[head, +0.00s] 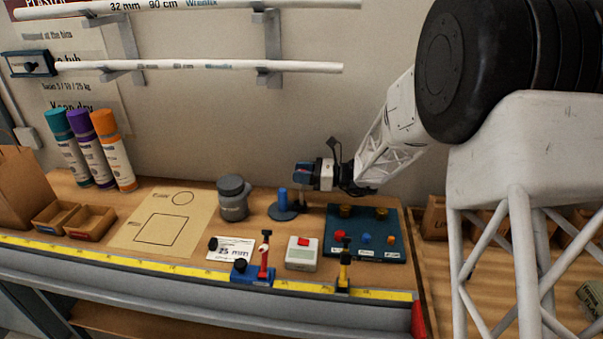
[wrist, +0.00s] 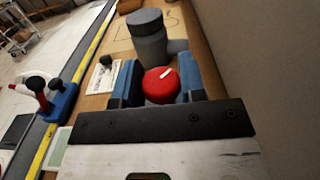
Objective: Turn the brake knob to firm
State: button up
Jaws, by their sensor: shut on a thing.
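The red round knob (wrist: 160,86), with a white pointer mark on its face, sits between the blue fingers of my gripper (wrist: 159,82) in the wrist view. The fingers are shut on its sides. The mark slants up to the right in that view. In the head view my gripper (head: 303,176) reaches in from the right, above the bench, near a blue post on a round dark base (head: 284,211). The knob is mostly hidden there by the fingers. What bears the knob, and any soft or firm scale, cannot be made out.
A grey lidded jar (head: 233,204) stands left of my gripper. A dark blue panel (head: 384,252) with several small coloured knobs lies below right. A red-handled clamp (head: 264,260), a yellow-black clamp (head: 344,268) and a white box (head: 301,259) line the front edge.

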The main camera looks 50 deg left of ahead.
jog(key=shift+h, duration=0.3)
jog(key=shift+n+g+h, duration=1.9)
jog(key=shift+n+h, duration=0.3)
jog(key=shift+h, duration=0.4)
jog(key=o, duration=0.9)
jog(key=shift+c, duration=0.2)
